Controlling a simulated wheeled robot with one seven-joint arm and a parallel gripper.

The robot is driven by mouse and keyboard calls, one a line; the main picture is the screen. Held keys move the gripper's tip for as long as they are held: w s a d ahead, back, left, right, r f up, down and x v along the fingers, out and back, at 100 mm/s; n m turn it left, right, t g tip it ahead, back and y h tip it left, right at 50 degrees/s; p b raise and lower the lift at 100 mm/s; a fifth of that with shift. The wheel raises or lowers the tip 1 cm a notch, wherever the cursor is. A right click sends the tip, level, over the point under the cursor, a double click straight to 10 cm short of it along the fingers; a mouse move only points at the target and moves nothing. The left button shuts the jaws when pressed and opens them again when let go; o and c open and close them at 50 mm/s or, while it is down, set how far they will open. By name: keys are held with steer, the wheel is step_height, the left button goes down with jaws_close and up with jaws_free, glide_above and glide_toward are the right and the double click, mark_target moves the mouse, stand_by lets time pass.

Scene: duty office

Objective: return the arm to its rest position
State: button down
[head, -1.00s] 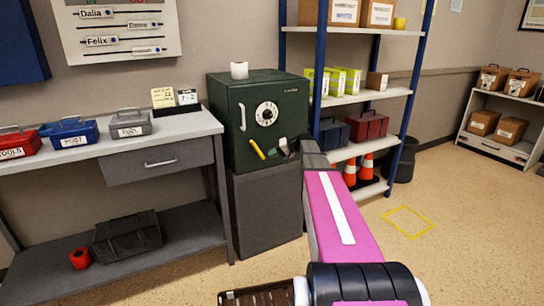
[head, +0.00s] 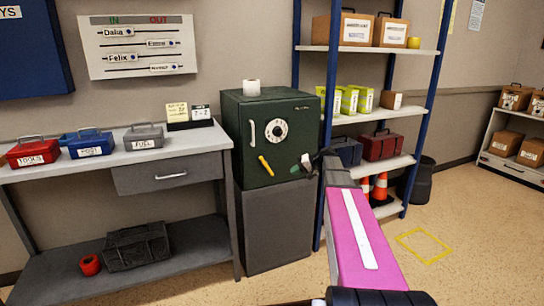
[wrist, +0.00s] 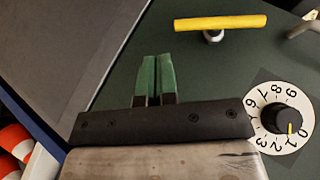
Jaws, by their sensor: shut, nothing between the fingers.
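My arm (head: 362,240), with a magenta link and white stripe, reaches from the bottom of the head view toward the dark green safe (head: 300,112). My gripper (head: 299,169) is in front of the lower right of the safe door. In the wrist view my gripper (wrist: 157,62) has its two green fingers side by side, shut and empty. The safe's yellow handle (wrist: 225,22) is above right of the fingers, and its numbered dial (wrist: 281,118) is to the right. The fingers look apart from both.
The grey desk (head: 75,174) at left holds red, blue and grey boxes. A blue-posted shelf rack (head: 436,92) stands close right of my gripper, with orange cones (head: 380,188) low down. A yellow floor square (head: 425,246) and open floor lie at right.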

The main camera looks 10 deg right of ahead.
steer(key=s+a+f+g+h, duration=0.1)
steer(key=s+f, duration=0.4)
steer(key=s, duration=0.5)
steer(key=s+a+f+g+h, duration=0.2)
steer(key=s+a+f+h, duration=0.2)
steer(key=s, duration=0.6)
steer(key=s+a+f+g+h, duration=0.1)
steer(key=s+a+f+h, duration=0.1)
steer(key=s+f+h, duration=0.3)
steer(key=s+f, duration=0.3)
steer(key=s, duration=0.2)
steer(key=shift+s+a+f+n+g+h, duration=0.25)
steer(key=shift+s+a+n+g+h, duration=0.05)
steer(key=shift+s+a, duration=0.1)
